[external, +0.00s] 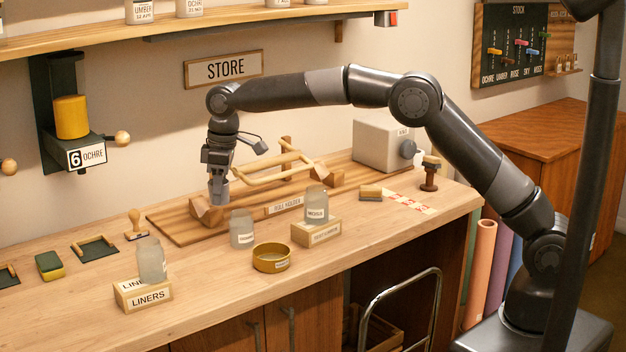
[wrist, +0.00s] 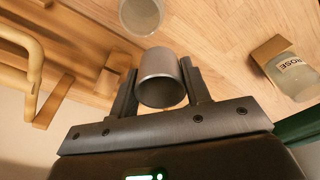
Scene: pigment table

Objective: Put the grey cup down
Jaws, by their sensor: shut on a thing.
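My gripper (external: 217,178) points down over the left end of the wooden rig on the table. It is shut on the grey cup (external: 220,192), a plain metal cylinder. In the wrist view the grey cup (wrist: 161,78) sits between the two fingers of my gripper (wrist: 161,88), its open mouth toward the camera. In the external view the fingers partly cover the cup, and I cannot tell whether its base touches anything.
A frosted jar (external: 242,229) stands close to the right of the cup. The wooden rig (external: 290,172) with raised rails lies behind. A brass dish (external: 272,258), a labelled block with a jar (external: 316,232) and the LINERS block (external: 143,296) stand nearer the front edge.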

